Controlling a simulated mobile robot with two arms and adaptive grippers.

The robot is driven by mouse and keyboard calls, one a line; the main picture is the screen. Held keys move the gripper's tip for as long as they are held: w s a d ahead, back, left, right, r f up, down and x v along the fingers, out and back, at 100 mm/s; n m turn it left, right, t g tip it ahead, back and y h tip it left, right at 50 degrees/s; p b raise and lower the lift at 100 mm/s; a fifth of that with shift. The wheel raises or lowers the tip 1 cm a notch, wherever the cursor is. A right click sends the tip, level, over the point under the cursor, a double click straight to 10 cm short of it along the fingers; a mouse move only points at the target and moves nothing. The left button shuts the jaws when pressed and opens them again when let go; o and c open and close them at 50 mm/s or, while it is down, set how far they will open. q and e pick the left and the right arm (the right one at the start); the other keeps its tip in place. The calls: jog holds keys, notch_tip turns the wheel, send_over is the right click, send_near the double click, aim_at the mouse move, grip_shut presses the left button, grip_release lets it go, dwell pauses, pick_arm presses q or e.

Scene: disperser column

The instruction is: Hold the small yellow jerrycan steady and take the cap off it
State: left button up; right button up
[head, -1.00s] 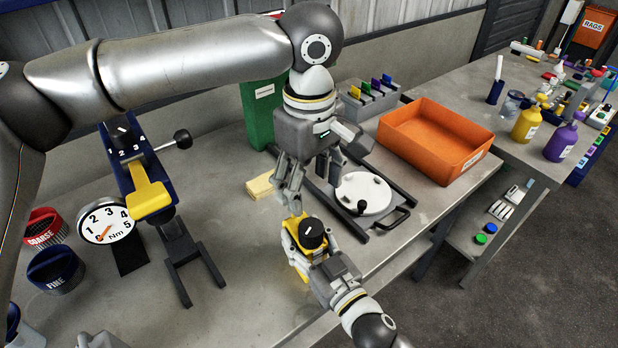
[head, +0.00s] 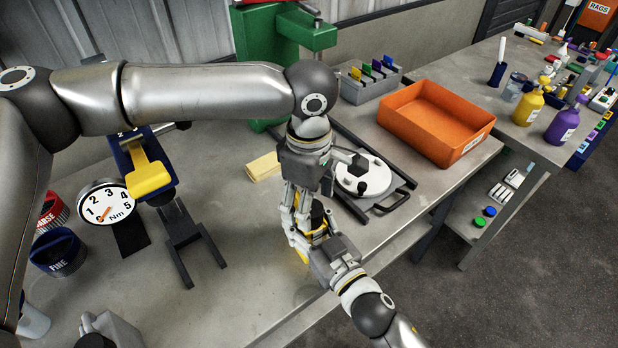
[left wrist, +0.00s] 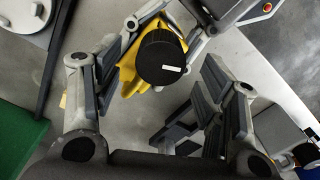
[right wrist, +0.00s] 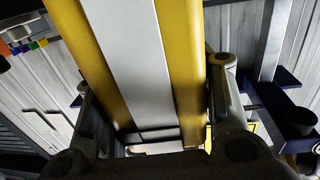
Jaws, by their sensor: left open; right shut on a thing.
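The small yellow jerrycan (head: 303,257) is at the bench's front edge, mostly hidden by my grippers in the head view. Its black cap (left wrist: 160,57), with a white mark, is on it. My right gripper (head: 318,247) is shut on the jerrycan from the front; the right wrist view shows its yellow side with a pale band (right wrist: 127,60) between the fingers. My left gripper (head: 302,222) points down at the cap.
A round white lid-like disc (head: 365,178) on a dark frame lies just right of the grippers. An orange tray (head: 436,122) stands further right, and a yellow sponge-like block (head: 263,167) lies behind. A torque dial (head: 106,204) and dark stand are left.

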pick_arm(q)
jog(key=shift+f, duration=1.25)
jog(key=shift+c, duration=0.5)
jog(key=c, duration=1.2)
jog(key=shift+o, duration=0.2)
jog(key=shift+r, duration=0.15)
jog(key=shift+r, duration=1)
